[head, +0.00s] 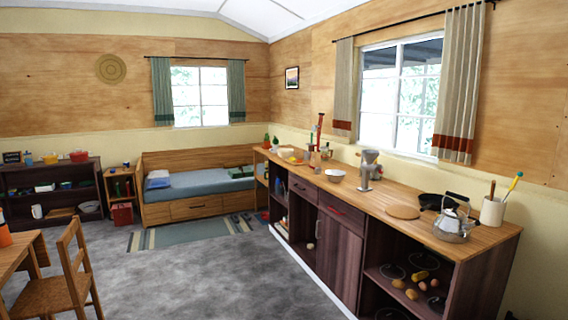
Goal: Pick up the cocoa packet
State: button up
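I cannot pick out a cocoa packet for certain in the head view. Several small items stand crowded at the far end of the long wooden counter (355,198), too small to tell apart. An orange item (4,236) shows at the left picture edge by the wooden table (18,248), cut off by the frame. Small items also lie on the dark shelf unit (50,178) at the far left. My gripper is not in view.
The counter holds a kettle (453,225), a grinder (369,168), a white bowl (336,176), a round board (402,212) and a utensil crock (493,211). A chair (62,278) stands at the left. The grey floor (190,275) between is clear, with a striped rug (190,232) before the bed (195,190).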

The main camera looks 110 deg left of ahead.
aim_at(315, 155)
jog(key=u, duration=3.4)
